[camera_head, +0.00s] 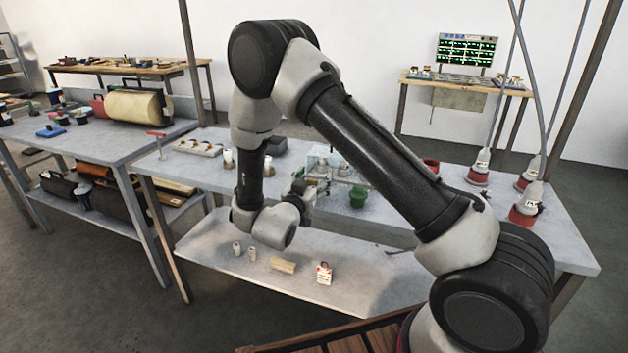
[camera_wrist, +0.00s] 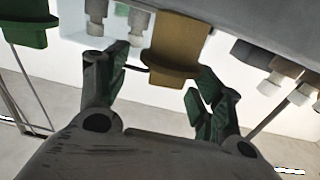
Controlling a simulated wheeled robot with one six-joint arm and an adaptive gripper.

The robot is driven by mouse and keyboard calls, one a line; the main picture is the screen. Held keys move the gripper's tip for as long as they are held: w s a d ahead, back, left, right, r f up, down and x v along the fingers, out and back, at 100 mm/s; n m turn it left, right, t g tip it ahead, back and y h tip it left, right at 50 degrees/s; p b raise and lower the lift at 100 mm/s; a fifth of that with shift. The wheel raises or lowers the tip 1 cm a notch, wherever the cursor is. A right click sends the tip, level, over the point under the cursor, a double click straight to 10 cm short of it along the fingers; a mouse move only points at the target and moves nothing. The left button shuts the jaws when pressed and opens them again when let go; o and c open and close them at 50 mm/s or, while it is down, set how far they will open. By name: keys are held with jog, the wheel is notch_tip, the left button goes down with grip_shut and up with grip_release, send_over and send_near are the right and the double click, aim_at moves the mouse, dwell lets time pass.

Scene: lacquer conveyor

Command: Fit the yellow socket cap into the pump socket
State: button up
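In the wrist view, which looks upside down with the bench top along the upper edge, the yellow socket cap (camera_wrist: 178,48) has a wide flange and a narrower foot. My gripper (camera_wrist: 152,88) has its fingers spread, one to each side of the cap's foot; a gap shows between the left finger and the cap. In the head view my gripper (camera_head: 308,190) is low over the bench, left of a green cap (camera_head: 358,196); the yellow cap is hidden there. The green cap is also at the wrist view's upper left (camera_wrist: 28,24). I cannot tell which thing is the pump socket.
A clear case (camera_head: 325,160) stands behind my gripper. Red-based fittings with hoses (camera_head: 480,170) stand at the bench's right, near a red cup (camera_head: 430,166). White cylinders (camera_head: 228,158) are at the left. The lower shelf (camera_head: 215,237) holds small parts and a carton (camera_head: 324,273).

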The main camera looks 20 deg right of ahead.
jog(key=shift+s+a+f, duration=0.1)
jog(key=shift+s+a, duration=0.05)
jog(key=v, duration=0.7)
jog(key=w+r+g+y, duration=0.1)
jog(key=w+r+y, duration=0.6)
jog(key=r+y, duration=0.15)
jog(key=s+d+r+n+g+y, duration=0.25)
jog(key=s+r+n+y, duration=0.2)
jog(key=r, duration=0.55)
jog(key=s+d+r+n+g, duration=0.1)
jog(key=s+d, duration=0.4)
jog(key=s, duration=0.5)
jog(key=s+d+r+n+g+h, duration=0.1)
jog(key=s+d+g, duration=0.2)
jog(key=s+d, duration=0.3)
jog(key=s+d+r+n+g+h, duration=0.1)
jog(key=s+d, duration=0.5)
jog(key=s, duration=0.8)
jog(key=shift+s+r+g, duration=0.3)
jog(key=shift+s+g, duration=0.05)
jog(key=shift+g, duration=0.5)
